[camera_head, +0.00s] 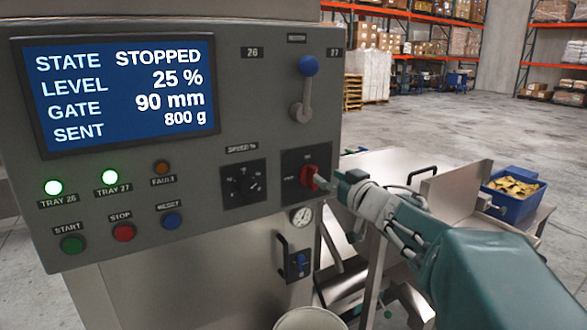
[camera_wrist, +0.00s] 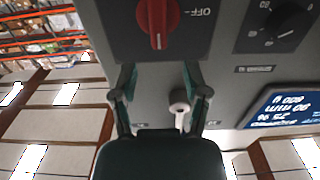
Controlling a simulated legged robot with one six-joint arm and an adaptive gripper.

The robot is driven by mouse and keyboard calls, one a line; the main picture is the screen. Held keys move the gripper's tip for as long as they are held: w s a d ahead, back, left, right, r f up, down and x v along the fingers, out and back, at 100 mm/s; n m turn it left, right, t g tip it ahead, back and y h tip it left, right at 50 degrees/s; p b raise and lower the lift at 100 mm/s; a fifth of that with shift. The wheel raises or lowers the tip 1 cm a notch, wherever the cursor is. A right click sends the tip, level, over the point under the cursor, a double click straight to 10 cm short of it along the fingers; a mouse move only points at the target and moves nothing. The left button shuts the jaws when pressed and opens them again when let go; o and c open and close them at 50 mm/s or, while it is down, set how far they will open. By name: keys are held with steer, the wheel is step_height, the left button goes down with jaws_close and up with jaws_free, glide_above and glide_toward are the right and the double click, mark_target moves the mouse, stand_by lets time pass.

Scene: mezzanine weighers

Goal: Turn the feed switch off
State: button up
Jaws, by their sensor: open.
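The feed switch is a red rotary knob (camera_head: 309,177) on a dark square plate at the lower right of the grey panel. In the wrist view, which is upside down, the red knob (camera_wrist: 158,22) is at the top, its white mark along the vertical. An OFF label (camera_wrist: 203,12) shows beside it. My gripper (camera_head: 325,184) is close in front of the knob, at its right in the head view. In the wrist view my gripper (camera_wrist: 160,76) is open and empty, its fingers apart and below the knob. Contact with the knob cannot be told.
The screen (camera_head: 127,92) reads STOPPED, 25 %, 90 mm, 800 g. A blue-knobbed lever (camera_head: 306,95) stands above the switch, and a speed dial (camera_head: 243,183) is left of it. A blue crate (camera_head: 512,207) is right.

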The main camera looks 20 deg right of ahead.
mark_target(316, 170)
steer(key=w, duration=0.3)
steer(key=w+a, duration=0.1)
steer(key=w, duration=0.2)
steer(key=shift+w+a, duration=0.1)
steer(key=shift+w, duration=0.05)
